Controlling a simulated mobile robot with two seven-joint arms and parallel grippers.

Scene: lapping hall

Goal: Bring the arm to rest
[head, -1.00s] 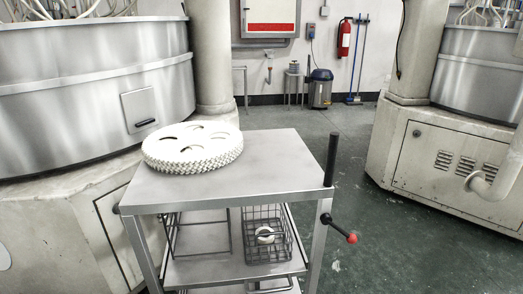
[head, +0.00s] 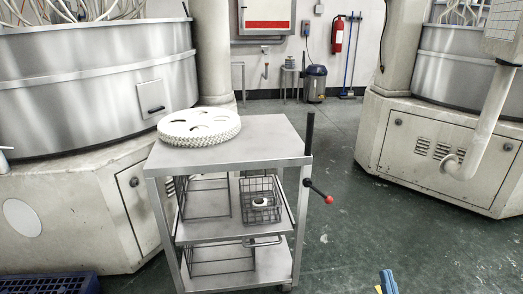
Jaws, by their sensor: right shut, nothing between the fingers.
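My right gripper (head: 388,283) shows only as a small blue and yellow tip at the bottom edge, right of centre. It is shut with nothing in it, over the green floor and apart from the cart. The rest of the right arm is out of the picture. My left gripper is not in view.
A steel cart (head: 255,135) stands in the middle, with a white perforated disc stack (head: 199,127) on top and a wire basket (head: 262,190) below. Large lapping machines stand left (head: 95,90) and right (head: 430,150). A blue crate (head: 45,284) lies bottom left. Floor right of the cart is clear.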

